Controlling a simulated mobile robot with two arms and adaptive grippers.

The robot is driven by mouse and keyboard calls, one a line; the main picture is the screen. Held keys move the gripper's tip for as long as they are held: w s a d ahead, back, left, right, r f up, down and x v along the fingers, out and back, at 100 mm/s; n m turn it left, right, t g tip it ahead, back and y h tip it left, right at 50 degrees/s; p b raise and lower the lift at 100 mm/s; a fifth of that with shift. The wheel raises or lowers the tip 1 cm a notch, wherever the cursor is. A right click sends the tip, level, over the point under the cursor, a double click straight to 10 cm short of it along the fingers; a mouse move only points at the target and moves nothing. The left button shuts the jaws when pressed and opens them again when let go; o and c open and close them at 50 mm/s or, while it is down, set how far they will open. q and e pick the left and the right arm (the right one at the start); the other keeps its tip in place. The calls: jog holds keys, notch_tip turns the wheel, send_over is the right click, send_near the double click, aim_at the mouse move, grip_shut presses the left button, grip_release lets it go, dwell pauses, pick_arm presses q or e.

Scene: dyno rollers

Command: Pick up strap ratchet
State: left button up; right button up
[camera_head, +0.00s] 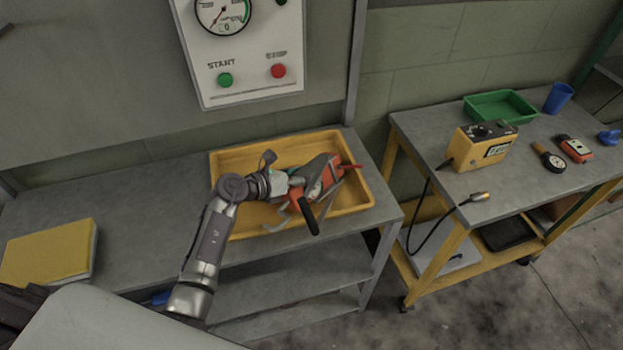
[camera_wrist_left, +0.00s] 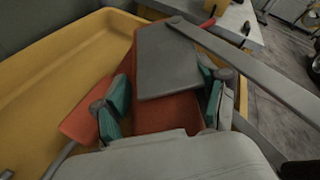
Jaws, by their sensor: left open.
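An orange and grey item, which looks like the strap ratchet (camera_head: 322,168), lies in the yellow tray (camera_head: 228,159) on the grey bench. My left gripper (camera_head: 313,187) is over the tray at this item and partly covers it. In the left wrist view the teal-padded fingers of the left gripper (camera_wrist_left: 163,100) are open, one on each side of the grey plate and orange body of the ratchet (camera_wrist_left: 170,65). I cannot tell whether the pads touch it. My right gripper is not in view.
A black handle (camera_head: 308,215) and a red-tipped tool (camera_head: 350,167) lie close beside the gripper. A yellow book-like box (camera_head: 48,254) is at the bench's left. A control panel (camera_head: 245,60) hangs above. The right cart holds a yellow device (camera_head: 482,148) and green tray (camera_head: 500,106).

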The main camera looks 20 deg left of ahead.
pick_arm(q)
jog(key=shift+a, duration=0.1)
jog(key=shift+s, duration=0.1)
jog(key=shift+c, duration=1.2)
grip_shut()
jog(key=shift+r, duration=0.15)
jog(key=shift+r, duration=0.1)
